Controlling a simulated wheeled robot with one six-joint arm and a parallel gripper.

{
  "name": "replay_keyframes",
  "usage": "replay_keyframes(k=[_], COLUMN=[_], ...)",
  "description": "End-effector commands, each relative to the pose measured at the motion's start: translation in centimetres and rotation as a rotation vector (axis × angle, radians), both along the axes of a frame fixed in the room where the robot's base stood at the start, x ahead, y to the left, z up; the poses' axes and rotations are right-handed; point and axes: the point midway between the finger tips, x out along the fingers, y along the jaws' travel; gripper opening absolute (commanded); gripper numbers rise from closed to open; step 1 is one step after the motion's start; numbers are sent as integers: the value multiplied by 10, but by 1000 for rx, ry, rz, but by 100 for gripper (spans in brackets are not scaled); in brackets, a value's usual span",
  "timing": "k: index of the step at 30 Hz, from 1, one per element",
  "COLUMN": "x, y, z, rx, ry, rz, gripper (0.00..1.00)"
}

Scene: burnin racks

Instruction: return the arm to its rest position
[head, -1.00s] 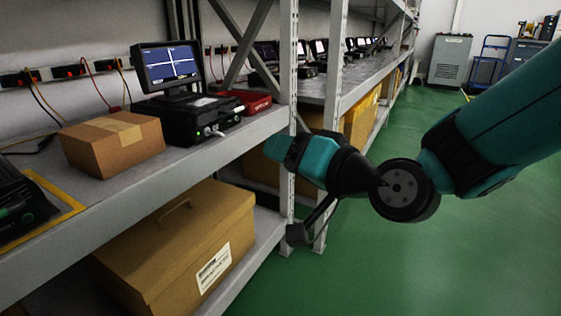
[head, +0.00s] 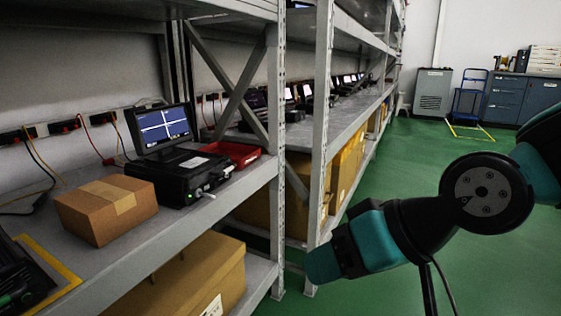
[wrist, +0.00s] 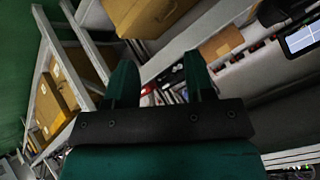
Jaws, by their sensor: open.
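My gripper (head: 322,266) is at the end of my teal and black arm, low in the middle of the head view, in front of the shelf posts. Its fingertips are hard to make out there. In the wrist view my gripper (wrist: 160,75) shows two teal fingers spread apart with nothing between them. My arm is bent at a round black joint at the right of the head view. The gripper looks clear of the rack, though its exact distance cannot be told.
The shelf (head: 205,222) holds a cardboard box (head: 106,209), a tester with a lit screen (head: 164,127) and a red bin (head: 232,153). Grey posts (head: 319,130) stand near my gripper. Green floor (head: 415,165) is open at right.

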Motion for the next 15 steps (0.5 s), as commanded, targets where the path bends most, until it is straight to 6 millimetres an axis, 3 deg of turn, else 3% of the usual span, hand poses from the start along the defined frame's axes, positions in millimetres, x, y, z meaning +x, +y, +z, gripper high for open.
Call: replay_keyframes(k=[1,9,15], x=[-14,-90,-88], y=[-14,-84,-82], z=[14,35,96], rx=[-65,-385,-382], ry=[36,266,269], rz=[26,155,159], gripper=[49,49,49])
